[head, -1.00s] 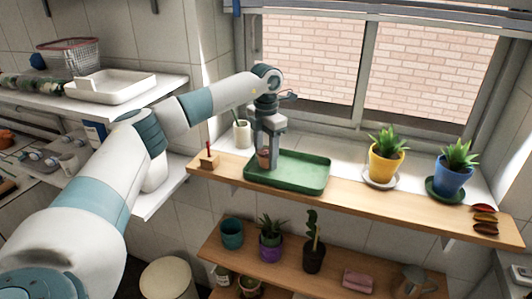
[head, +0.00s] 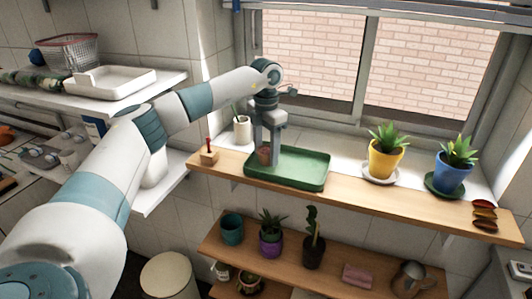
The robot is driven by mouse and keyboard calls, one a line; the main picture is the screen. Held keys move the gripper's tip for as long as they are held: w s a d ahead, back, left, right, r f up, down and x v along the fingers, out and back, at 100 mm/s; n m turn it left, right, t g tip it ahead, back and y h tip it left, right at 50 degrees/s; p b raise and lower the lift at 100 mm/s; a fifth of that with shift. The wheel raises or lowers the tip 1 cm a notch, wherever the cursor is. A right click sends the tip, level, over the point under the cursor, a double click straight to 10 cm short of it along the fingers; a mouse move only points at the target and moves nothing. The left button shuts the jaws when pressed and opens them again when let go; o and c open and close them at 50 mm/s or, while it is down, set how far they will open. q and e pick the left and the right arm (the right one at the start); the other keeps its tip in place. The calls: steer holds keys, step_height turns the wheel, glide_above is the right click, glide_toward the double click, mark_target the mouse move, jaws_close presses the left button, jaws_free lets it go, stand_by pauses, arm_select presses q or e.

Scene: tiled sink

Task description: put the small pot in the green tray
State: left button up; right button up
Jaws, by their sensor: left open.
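The green tray (head: 300,172) lies on the wooden shelf board in front of the window. The small terracotta pot (head: 264,156) is at the tray's left part, low between the fingers of my left gripper (head: 266,154). The gripper points down over the tray's left end and its fingers are open around the pot. The fingers partly hide the pot, and I cannot tell if they touch it. My right gripper is not in view.
A yellow plant pot (head: 384,160) and a blue plant pot (head: 450,178) stand on saucers to the right. A small wooden block with a red handle (head: 209,155) is left of the tray. A cream cup (head: 242,130) stands behind. A lower shelf holds more pots.

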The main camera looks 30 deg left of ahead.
mark_target(267, 150)
arm_select(q)
step_height(267, 150, up, 12)
steer(key=b, duration=0.4)
steer(key=shift+f, duration=0.2)
